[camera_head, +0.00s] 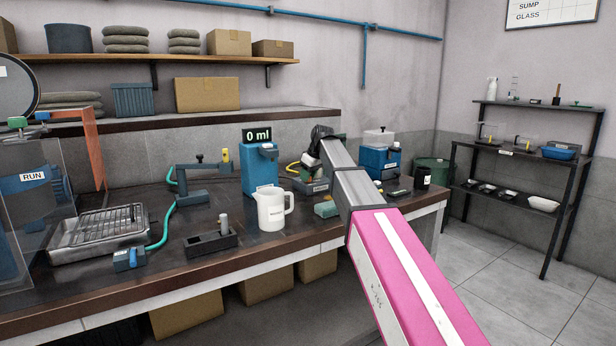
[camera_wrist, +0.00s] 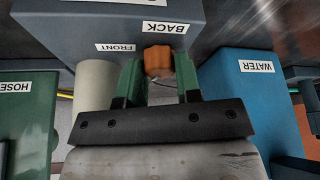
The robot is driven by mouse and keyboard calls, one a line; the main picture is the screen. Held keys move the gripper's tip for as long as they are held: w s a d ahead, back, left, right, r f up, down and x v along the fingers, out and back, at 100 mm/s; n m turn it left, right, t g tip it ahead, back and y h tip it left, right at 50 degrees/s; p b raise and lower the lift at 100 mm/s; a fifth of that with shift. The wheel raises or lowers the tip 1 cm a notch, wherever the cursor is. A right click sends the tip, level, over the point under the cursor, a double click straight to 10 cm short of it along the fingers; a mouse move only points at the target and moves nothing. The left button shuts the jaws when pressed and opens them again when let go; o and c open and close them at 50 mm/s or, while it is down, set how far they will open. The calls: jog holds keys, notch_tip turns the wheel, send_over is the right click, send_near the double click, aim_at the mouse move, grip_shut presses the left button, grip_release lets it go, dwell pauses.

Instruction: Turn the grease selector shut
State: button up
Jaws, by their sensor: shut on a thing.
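In the wrist view, an orange-brown knob (camera_wrist: 157,60), which I take to be the grease selector, sits on a grey-blue body (camera_wrist: 80,28) with the labels BACK and FRONT. My gripper (camera_wrist: 158,74) has its two green fingers on either side of the knob and is shut on it. How far the knob is turned is hard to read. In the head view my arm reaches over the bench top, and it hides my fingertips and the knob.
In the wrist view, a blue box marked WATER (camera_wrist: 244,95) stands right of my gripper and a green part marked HOSE (camera_wrist: 28,112) stands left. In the head view, a white jug (camera_head: 271,212) and a blue unit reading 0 ml (camera_head: 260,172) stand left of my arm.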

jog(key=shift+w+n+g, duration=0.1)
jog(key=shift+n+g, duration=0.5)
jog(key=shift+n, duration=1)
jog(key=o, duration=0.9)
jog(key=shift+y, duration=0.3)
jog(key=shift+r, duration=0.1)
jog(key=v, duration=1)
jog(key=shift+d+r, duration=0.15)
jog(key=shift+r, duration=0.2)
